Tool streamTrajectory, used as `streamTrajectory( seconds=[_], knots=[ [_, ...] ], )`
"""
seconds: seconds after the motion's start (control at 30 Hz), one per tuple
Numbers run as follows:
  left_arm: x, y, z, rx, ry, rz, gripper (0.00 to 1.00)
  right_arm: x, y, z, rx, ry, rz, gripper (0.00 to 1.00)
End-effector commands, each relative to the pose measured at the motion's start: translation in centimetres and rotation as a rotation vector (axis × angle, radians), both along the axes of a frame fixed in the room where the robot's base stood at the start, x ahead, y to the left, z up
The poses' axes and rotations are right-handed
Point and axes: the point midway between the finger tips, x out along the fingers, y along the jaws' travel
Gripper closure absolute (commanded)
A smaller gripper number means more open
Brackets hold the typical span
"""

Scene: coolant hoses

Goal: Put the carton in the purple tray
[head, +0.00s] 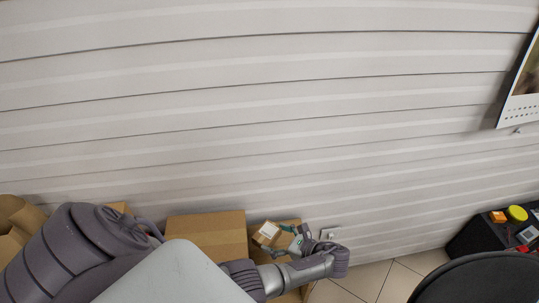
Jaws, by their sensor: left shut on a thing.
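My left gripper (290,243) is beyond my bent left arm, low in the middle of the head view. It is shut on a small brown carton (264,239) with a white label, which is held tilted in front of the cardboard boxes. The fingertips are small and partly hidden at this distance. The purple tray is not in view. My right gripper is not in view.
A large cardboard box (207,233) stands against the white slatted wall (250,110). An open box (14,226) is at far left. A dark surface (478,236) at right bears small items, including a yellow round one (517,213). A black rounded object (485,280) is in front. Tiled floor (368,279) shows between.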

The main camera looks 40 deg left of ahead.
Motion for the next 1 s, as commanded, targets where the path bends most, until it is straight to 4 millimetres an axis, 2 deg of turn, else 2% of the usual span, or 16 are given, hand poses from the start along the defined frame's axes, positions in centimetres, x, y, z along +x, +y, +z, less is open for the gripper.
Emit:
streamTrajectory(
  seconds=[0.03, 0.17, 0.27, 0.4, 0.5, 0.73, 0.77, 0.8, 0.83, 1.0],
  knots=[
    [0.1, 0.9, -0.6, 0.003, 0.001, 0.002, 0.47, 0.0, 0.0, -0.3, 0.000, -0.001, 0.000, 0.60],
    [0.2, 2.0, -1.2, 0.001, -0.002, 0.001, 0.47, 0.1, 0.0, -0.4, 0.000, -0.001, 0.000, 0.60],
    [0.2, 2.3, -2.0, 0.000, -0.001, -0.001, 0.47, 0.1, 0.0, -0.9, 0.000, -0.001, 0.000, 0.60],
    [0.2, 2.3, -4.4, 0.001, 0.001, 0.001, 0.47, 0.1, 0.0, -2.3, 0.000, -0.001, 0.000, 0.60],
    [0.2, 2.2, -5.3, 0.001, -0.001, 0.000, 0.47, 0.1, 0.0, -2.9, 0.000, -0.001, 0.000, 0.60],
    [0.2, 2.2, -5.3, 0.000, -0.001, -0.001, 0.47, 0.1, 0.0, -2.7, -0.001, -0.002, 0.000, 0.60],
    [0.2, 2.2, -5.3, 0.000, -0.001, -0.001, 0.11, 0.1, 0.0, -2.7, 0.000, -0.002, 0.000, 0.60],
    [0.2, 2.2, -5.3, 0.000, -0.001, 0.000, 0.04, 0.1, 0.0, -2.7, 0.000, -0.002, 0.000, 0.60],
    [0.2, 2.2, -5.3, 0.000, -0.001, -0.001, 0.00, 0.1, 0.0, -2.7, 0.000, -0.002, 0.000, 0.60],
    [0.2, 2.2, -5.3, 0.000, -0.001, -0.001, 0.00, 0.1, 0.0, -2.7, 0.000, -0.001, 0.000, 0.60]
  ],
)
